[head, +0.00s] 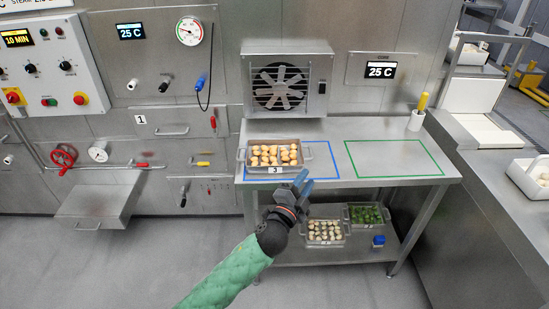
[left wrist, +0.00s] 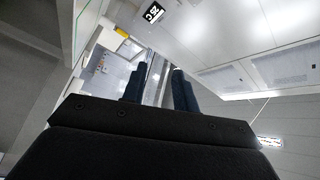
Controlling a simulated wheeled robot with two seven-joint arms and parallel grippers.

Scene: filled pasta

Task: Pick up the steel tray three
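The steel tray three (head: 259,169), with a "3" label on its front, holds golden-brown filled pasta. It sits level on the steel table, over the left part of the blue outlined area (head: 325,178). A handle shows on each short side. My left gripper (head: 301,181) appears just in front of and to the right of the tray in the head view, apart from it. Its two fingers (left wrist: 158,88) are spread with nothing between them in the left wrist view. My right gripper is not in view.
A green outlined area (head: 435,175) on the table's right is empty. A fan unit (head: 326,75) stands behind the tray. A tray of pale pieces (head: 325,243), a tray of green pieces (head: 382,224) and a blue-capped container (head: 379,241) sit on the lower shelf.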

